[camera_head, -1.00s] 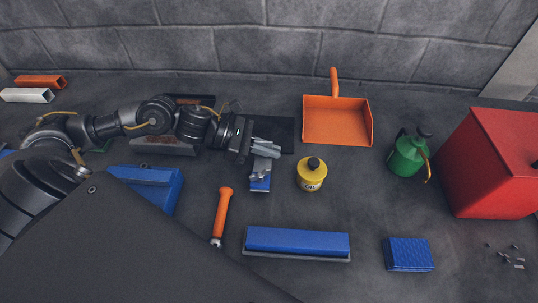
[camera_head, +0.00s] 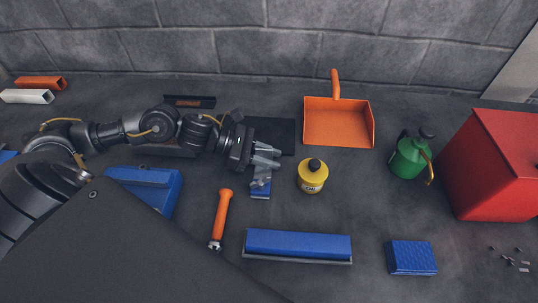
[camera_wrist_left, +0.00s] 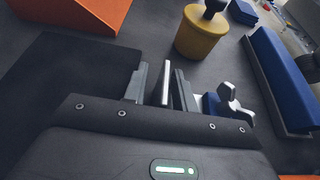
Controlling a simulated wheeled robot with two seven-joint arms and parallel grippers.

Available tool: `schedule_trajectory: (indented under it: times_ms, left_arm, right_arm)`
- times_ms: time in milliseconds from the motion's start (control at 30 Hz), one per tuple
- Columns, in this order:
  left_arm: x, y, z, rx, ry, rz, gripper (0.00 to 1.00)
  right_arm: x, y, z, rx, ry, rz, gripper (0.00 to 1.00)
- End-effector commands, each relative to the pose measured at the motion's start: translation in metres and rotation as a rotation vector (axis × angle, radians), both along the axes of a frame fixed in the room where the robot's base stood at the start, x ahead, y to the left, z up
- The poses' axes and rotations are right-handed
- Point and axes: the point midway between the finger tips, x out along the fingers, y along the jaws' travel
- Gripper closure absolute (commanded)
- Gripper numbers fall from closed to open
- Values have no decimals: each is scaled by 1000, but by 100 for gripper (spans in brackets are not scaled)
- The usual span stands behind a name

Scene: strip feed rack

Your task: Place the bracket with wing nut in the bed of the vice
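My left gripper (camera_head: 264,158) is above the bench at centre left. In the left wrist view its fingers (camera_wrist_left: 160,85) stand either side of a thin pale plate, which seems part of the bracket. The bracket with wing nut (camera_head: 260,190) shows a blue end below the fingers. In the left wrist view the silver wing nut (camera_wrist_left: 232,98) sits outside the right finger, beside the blue part. I cannot pick out the vice with certainty. A dark body with a raised dark piece (camera_head: 190,101) lies partly hidden behind my left arm. My right gripper is not seen.
A black flat plate (camera_head: 283,131) lies behind the gripper. The yellow oil can (camera_head: 312,180) stands close to its right, with the orange dustpan (camera_head: 338,122) behind.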

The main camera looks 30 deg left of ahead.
Motion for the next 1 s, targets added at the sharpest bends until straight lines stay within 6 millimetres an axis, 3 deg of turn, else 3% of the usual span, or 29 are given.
schedule_trajectory:
  times_ms: [167,267,600,1000]
  left_arm:
    - [0,0,7,0,1,0,73]
    - [-6,13,5,4,1,3,73]
    - [-31,65,27,8,7,3,73]
    - [-46,96,45,1,4,1,73]
  right_arm:
    - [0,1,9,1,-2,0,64]
    - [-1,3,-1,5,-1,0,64]
    - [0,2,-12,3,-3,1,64]
    - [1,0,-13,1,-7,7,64]
